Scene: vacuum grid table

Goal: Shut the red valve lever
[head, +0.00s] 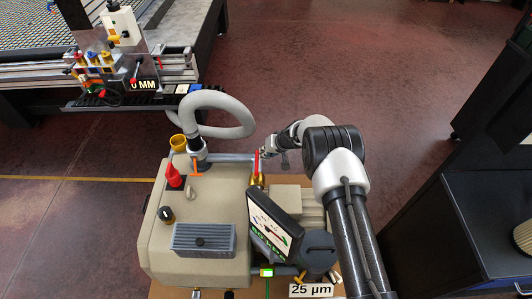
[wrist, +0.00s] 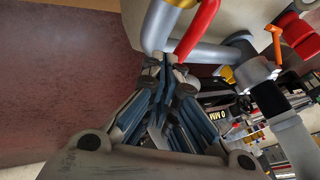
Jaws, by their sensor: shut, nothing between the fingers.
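The red valve lever (head: 257,163) is a slim red bar at the right end of the grey pipe on the beige vacuum pump, above a yellow brass fitting. In the wrist view the red lever (wrist: 199,31) is larger and runs from the top edge down toward my fingertips. My gripper (head: 265,154) is just right of the lever in the head view. In the wrist view my gripper (wrist: 165,68) is shut and empty, its fingertips close to the lever's lower end. I cannot tell whether they touch it.
A grid table (head: 30,36) stands at the back left. Open floor (head: 330,60) lies behind my gripper.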

